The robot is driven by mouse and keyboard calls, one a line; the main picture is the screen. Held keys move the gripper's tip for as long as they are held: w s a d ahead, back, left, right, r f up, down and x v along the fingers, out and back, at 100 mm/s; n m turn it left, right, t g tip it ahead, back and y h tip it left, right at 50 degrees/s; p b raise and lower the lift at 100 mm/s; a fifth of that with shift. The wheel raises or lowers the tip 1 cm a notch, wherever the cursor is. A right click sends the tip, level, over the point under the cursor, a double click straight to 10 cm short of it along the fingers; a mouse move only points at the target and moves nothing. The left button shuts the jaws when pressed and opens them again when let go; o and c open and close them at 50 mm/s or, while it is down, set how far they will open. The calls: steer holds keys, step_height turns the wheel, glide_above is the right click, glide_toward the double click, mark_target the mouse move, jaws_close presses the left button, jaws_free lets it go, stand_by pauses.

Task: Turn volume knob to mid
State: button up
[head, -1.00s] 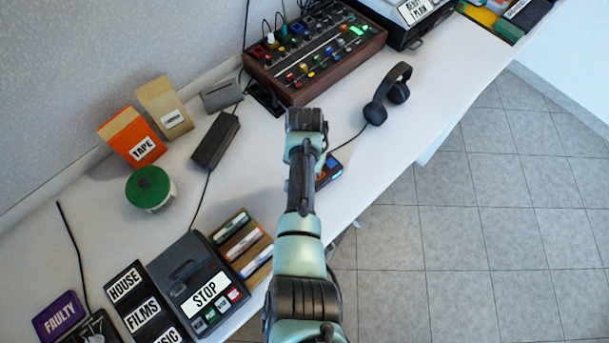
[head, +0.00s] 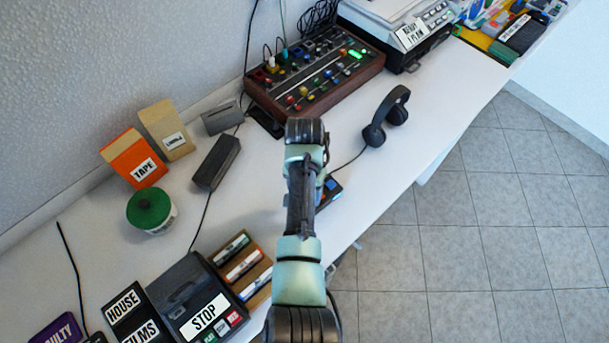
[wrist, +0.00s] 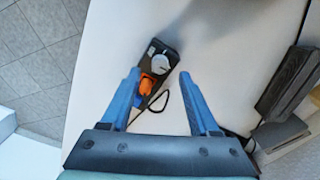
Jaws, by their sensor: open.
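A small dark box (wrist: 166,52) with a pale round knob (wrist: 158,64) and an orange part lies on the white table in the wrist view. The knob looks like the volume knob, but I cannot read its marking or setting. My gripper (wrist: 159,72) is open, with its blue fingers on either side of the box in the picture and nothing held. Whether they touch the box cannot be told. In the head view the box (head: 331,190) is partly hidden behind my arm, and the fingers are hidden.
Headphones (head: 387,117) lie to the right, their cable running toward the box. A mixer (head: 315,72) stands at the back. A black power brick (head: 215,162) and a green-lidded tub (head: 151,210) lie left. The table's front edge is close to the box.

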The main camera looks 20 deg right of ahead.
step_height(320, 180, up, 9)
steer(key=shift+r, duration=0.15)
